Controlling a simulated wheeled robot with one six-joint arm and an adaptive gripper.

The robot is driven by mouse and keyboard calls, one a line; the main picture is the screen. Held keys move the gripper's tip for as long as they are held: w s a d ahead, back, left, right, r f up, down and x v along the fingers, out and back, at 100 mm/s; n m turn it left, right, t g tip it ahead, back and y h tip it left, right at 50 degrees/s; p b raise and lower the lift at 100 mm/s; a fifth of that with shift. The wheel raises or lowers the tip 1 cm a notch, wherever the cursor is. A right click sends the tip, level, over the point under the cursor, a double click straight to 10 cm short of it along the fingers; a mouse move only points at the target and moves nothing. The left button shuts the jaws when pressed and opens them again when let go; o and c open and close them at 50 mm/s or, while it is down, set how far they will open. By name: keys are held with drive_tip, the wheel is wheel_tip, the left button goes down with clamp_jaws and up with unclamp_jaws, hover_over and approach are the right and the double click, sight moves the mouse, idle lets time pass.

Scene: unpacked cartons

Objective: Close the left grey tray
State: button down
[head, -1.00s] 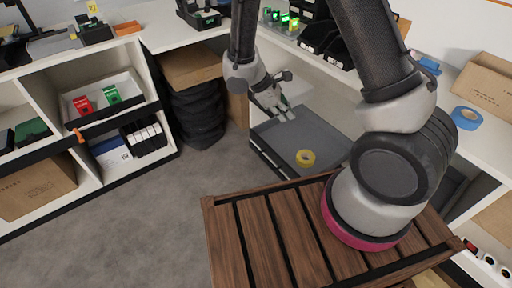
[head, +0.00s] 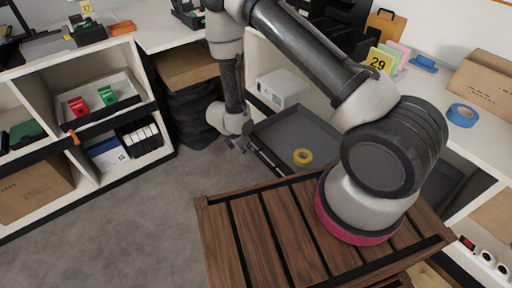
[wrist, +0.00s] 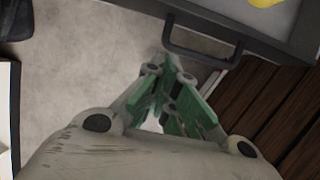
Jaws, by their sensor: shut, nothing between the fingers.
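The grey tray (head: 290,128) is pulled out of the white shelving unit under the counter. A yellow tape roll (head: 302,157) lies inside it. My gripper (head: 238,146) is low, just outside the tray's left front side, over the floor. In the wrist view my gripper (wrist: 172,72) has its green fingers together, with nothing between them. The tray's dark handle (wrist: 203,42) lies just beyond the fingertips in that view. I cannot tell whether they touch. The tray's front edge (wrist: 272,40) crosses the upper right, with part of the yellow roll at the top.
A slatted wooden crate top (head: 270,225) stands close in front of the tray. A white box (head: 283,88) sits in the compartment behind the tray. A black ribbed bin (head: 190,105) stands to the left under a cardboard box (head: 185,65). Grey floor (head: 130,215) is open at left.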

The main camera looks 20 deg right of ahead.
drive_tip(key=d, duration=0.1)
drive_tip(key=w+d+f, duration=0.1)
drive_tip(key=d, duration=0.2)
drive_tip(key=shift+w+d+f, duration=0.2)
drive_tip(key=shift+w+f, duration=0.1)
drive_tip(key=shift+f, duration=0.05)
drive_tip(key=w+d, duration=0.2)
drive_tip(key=d, duration=0.5)
drive_tip(key=w+d, duration=0.3)
drive_tip(key=d, duration=0.5)
drive_tip(key=w+d, duration=0.3)
drive_tip(key=d, duration=0.5)
drive_tip(key=shift+w+d, duration=0.15)
drive_tip(key=shift+w, duration=0.05)
drive_tip(key=shift+r, duration=0.1)
